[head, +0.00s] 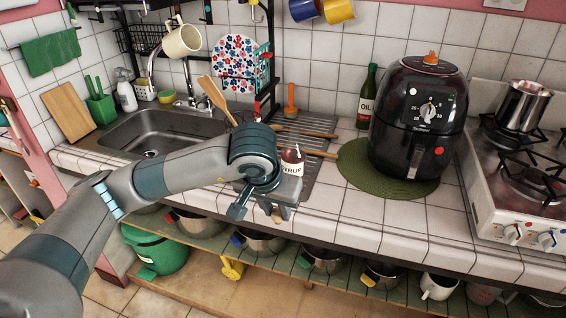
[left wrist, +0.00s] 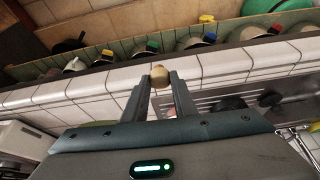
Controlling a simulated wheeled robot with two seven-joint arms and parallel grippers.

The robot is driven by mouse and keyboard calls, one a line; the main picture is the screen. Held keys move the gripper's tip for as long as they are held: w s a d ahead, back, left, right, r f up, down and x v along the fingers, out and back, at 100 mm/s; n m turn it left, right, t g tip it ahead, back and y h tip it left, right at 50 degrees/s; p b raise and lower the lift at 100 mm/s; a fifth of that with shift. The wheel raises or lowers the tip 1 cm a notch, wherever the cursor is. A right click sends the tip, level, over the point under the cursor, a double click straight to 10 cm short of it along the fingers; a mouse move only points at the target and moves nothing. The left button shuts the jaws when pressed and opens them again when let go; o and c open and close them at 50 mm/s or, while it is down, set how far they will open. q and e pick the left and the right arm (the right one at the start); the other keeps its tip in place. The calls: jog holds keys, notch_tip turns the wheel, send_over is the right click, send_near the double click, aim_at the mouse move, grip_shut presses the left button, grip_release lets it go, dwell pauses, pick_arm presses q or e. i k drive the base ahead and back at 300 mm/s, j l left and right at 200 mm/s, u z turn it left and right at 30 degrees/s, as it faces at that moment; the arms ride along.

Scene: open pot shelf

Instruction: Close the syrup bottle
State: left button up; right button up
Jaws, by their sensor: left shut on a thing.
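The syrup bottle (head: 291,168), dark red-brown with a pale label, stands upright on the counter by the drainboard. Its lower part is hidden behind my left gripper. My left gripper (head: 276,212) is in front of it, near the counter's front edge, fingers pointing down. The gripper is shut on a small round tan cap, which shows between the fingertips in the left wrist view (left wrist: 159,75). The cap is apart from the bottle's top. My right gripper is in neither view.
The air fryer (head: 418,118) stands on a green mat (head: 356,168) to the right, with the oil bottle (head: 366,100) behind. Wooden utensils (head: 305,131) lie behind the syrup bottle. The sink (head: 150,130) is left, the stove (head: 530,185) far right. Bare tiles lie right of the gripper.

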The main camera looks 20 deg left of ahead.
aim_at(292, 153)
jog(key=k+j+z, duration=0.1)
jog(key=j, duration=0.25)
jog(key=k+j+z, duration=0.1)
jog(key=j, duration=0.3)
jog(key=k+j+z, duration=0.1)
jog(key=j, duration=0.25)
jog(key=k+j+z, duration=0.1)
jog(key=k+j, duration=0.15)
jog(key=k+j+z, duration=0.15)
jog(key=j, duration=0.25)
